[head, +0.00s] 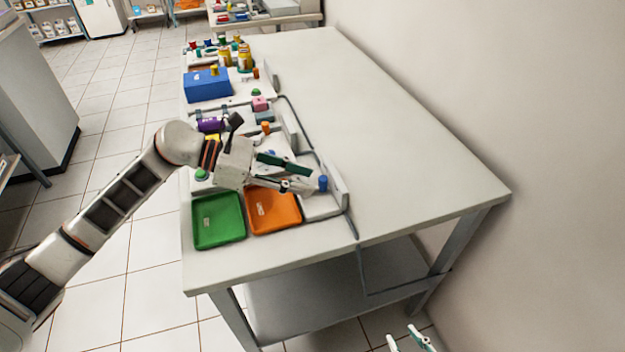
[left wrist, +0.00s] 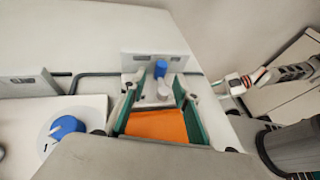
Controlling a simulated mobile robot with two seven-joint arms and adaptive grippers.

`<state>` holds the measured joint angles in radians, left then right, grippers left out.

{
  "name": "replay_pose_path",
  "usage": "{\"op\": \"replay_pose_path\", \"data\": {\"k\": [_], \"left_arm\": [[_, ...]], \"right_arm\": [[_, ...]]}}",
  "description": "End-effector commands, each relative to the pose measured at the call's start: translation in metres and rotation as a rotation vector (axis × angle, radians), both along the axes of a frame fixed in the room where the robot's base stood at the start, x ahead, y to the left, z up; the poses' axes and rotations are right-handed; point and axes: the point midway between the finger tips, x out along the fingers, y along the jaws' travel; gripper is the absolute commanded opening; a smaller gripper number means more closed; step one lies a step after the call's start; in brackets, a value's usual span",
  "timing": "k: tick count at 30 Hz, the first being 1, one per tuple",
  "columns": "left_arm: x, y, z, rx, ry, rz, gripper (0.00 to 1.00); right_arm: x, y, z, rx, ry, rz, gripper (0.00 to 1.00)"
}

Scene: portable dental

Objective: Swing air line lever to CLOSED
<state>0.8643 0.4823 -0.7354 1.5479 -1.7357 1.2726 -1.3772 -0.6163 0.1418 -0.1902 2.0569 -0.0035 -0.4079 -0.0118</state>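A blue handle (head: 323,183) stands on a small white fitting at the right end of the bench row; it is likely the air line lever. In the left wrist view the blue handle (left wrist: 160,68) sits upright in front of a white plate (left wrist: 144,60), whose marks are too small to read. My left gripper (head: 300,177) is open, its green-padded fingers pointing at the handle. In the left wrist view the handle shows between and beyond the fingers (left wrist: 159,95), with no clear contact. My right gripper (head: 408,341) is low beside the table, its fingertips apart.
An orange tray (head: 272,222) lies under my left gripper, with a green tray (head: 218,240) beside it. A grey pipe (head: 357,255) runs down the table's front. A blue dial (left wrist: 67,127) is left in the wrist view. The table's right half (head: 400,150) is clear.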

Motion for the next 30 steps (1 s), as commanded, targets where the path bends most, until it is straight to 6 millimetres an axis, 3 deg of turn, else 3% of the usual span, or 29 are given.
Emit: {"op": "replay_pose_path", "data": {"k": [6, 16, 17, 20, 21, 30], "left_arm": [[0.001, -0.022, -0.008, -0.001, 0.000, 0.000, 0.31], [0.001, -0.026, -0.011, 0.000, 0.000, 0.001, 0.31], [0.001, -0.026, -0.011, 0.000, 0.000, 0.001, 0.28], [0.001, -0.026, -0.011, 0.000, 0.000, 0.001, 0.02], [0.001, -0.026, -0.011, 0.000, 0.000, 0.001, 0.00], [0.001, -0.025, -0.009, 0.001, -0.002, 0.014, 0.00]], "right_arm": [[0.000, 0.000, 0.001, 0.001, -0.001, 0.000, 0.31], [0.000, 0.000, 0.001, 0.001, -0.001, 0.000, 0.31], [0.000, 0.000, 0.001, 0.001, 0.000, -0.001, 0.31], [0.000, 0.000, 0.001, 0.001, 0.000, -0.001, 0.31], [0.000, 0.000, 0.001, 0.001, 0.000, -0.001, 0.31], [0.003, 0.000, 0.006, 0.003, -0.008, -0.001, 0.31]]}}
